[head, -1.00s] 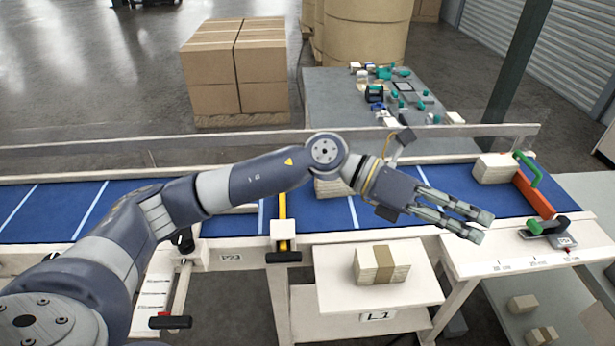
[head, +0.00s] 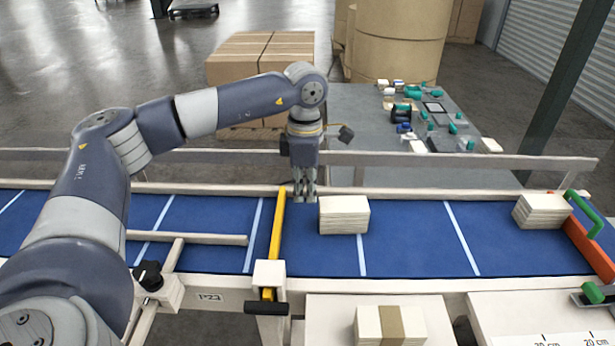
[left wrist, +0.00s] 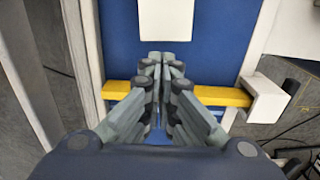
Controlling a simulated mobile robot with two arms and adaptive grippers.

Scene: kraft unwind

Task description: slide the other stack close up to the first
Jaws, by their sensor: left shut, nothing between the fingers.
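One stack of pale sheets (head: 344,215) stands on the blue conveyor (head: 410,240) near the middle of the head view. The other stack (head: 541,211) stands at the right, by the orange stop bar (head: 590,250). My left gripper (head: 305,197) points down, shut and empty, just left of the middle stack and right of the yellow bar (head: 278,225). In the left wrist view the fingertips (left wrist: 165,62) are together, a little short of the pale stack (left wrist: 165,20). I cannot tell whether they touch the belt. My right gripper is not in view.
A green handle (head: 583,212) rises at the orange bar. Pale rails (head: 460,180) edge the belt. The belt between the two stacks is clear. A banded stack (head: 390,325) sits on a front shelf.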

